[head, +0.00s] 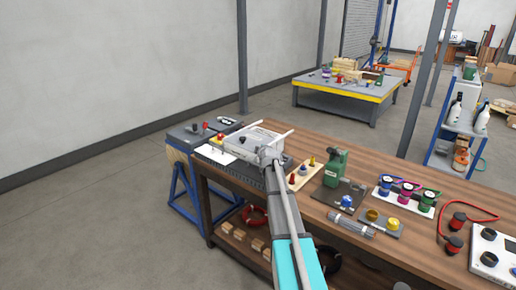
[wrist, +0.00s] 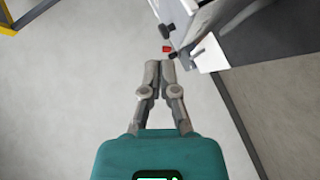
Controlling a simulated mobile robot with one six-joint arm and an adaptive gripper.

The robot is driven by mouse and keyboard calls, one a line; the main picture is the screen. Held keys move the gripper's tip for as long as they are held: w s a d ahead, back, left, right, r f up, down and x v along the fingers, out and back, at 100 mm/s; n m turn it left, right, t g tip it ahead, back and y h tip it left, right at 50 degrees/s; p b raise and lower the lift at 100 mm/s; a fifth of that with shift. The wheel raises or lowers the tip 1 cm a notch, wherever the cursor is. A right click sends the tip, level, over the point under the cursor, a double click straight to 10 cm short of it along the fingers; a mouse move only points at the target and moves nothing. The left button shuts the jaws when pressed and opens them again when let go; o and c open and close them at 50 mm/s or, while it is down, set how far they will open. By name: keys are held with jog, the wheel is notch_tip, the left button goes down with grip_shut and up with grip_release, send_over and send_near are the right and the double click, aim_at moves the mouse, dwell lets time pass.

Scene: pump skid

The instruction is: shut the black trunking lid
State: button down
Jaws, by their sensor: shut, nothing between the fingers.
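A dark, slotted strip (head: 236,172), which looks like the black trunking, runs along the front left end of the wooden bench. I cannot make out its lid or how far open it stands. My gripper (head: 268,156) is above the bench's left end, in front of a white box (head: 250,143), and hides part of what lies behind it. In the wrist view my gripper (wrist: 160,65) has its fingertips together with nothing between them. A pale grey piece, a white panel and a small red part show close beyond the fingertips; I cannot tell whether they touch.
A green device (head: 336,168) and a wooden board with knobs (head: 303,174) stand to the right on the bench (head: 400,236). A blue-legged stand (head: 184,190) adjoins the bench's left end. Open floor lies at the left.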

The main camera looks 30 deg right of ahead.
jog(key=shift+s+d+r+p, duration=0.2)
jog(key=shift+s+r+p, duration=0.35)
jog(key=shift+s+r, duration=0.35)
jog(key=shift+f, duration=0.1)
jog(key=s+a+f+m+g+y+p, duration=0.15)
jog(key=s+a, duration=0.25)
jog(key=a, duration=0.4)
jog(key=s+a+f+m+g+y+b, duration=0.1)
jog(key=s+a+f+g+y, duration=0.2)
jog(key=a, duration=0.5)
jog(key=s+a+f+m+g+p, duration=0.1)
jog(key=s+a+f+m, duration=0.15)
jog(key=s+a, duration=0.4)
jog(key=s+a+f+m+g, duration=0.1)
jog(key=s+a+m+g, duration=0.1)
jog(key=s+a+g, duration=0.2)
jog(key=s+a+f+m+g+p, duration=0.1)
jog(key=s+a+f+m+g, duration=0.1)
jog(key=s+a, duration=0.9)
jog(key=s+m+g, duration=0.1)
jog(key=s+g, duration=0.1)
jog(key=s, duration=0.4)
jog(key=shift+s, duration=0.2)
